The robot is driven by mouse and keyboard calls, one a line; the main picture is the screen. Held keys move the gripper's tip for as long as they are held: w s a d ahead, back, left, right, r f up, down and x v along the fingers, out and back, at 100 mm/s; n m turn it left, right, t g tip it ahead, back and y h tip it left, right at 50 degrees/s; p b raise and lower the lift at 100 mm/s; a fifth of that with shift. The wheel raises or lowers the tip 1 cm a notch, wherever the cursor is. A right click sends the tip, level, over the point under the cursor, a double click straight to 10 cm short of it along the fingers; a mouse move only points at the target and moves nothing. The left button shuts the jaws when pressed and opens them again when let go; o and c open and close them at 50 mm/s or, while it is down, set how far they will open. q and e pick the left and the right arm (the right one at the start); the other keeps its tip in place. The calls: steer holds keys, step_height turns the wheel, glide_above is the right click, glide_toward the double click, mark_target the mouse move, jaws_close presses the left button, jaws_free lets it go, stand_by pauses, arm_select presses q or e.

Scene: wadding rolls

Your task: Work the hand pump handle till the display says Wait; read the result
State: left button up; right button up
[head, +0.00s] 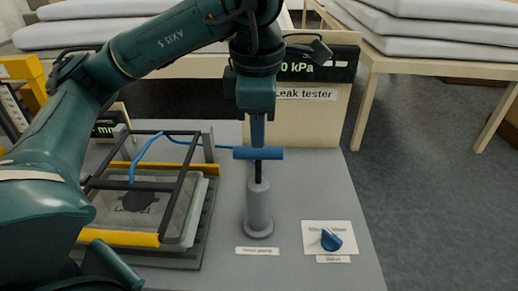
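The hand pump (259,207) is a grey upright cylinder on the grey table, with a label in front of it. Its blue T-shaped handle (270,154) stands above the cylinder on a dark rod. My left gripper (257,140) points down right at the handle; its fingertips meet the handle's top, and I cannot tell whether they are closed around it. The display (345,65) at the back reads "0 kPa" in the part that shows; my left arm hides the rest. Below it is a "Leak tester" label. My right gripper is not in view.
A blue knob (331,239) on a white plate stands right of the pump. Tables with white wadding stand behind.

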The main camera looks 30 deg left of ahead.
mark_target(258, 160)
arm_select(q)
steer(key=shift+f, duration=0.1)
steer(key=shift+f+b, duration=1.05)
steer(key=shift+b, duration=0.05)
steer(key=shift+f+b, duration=1.7)
steer(key=shift+f, duration=0.25)
steer(key=shift+f+b, duration=0.35)
steer(key=shift+f, duration=0.2)
steer(key=shift+f+b, duration=1)
steer(key=shift+f, duration=0.15)
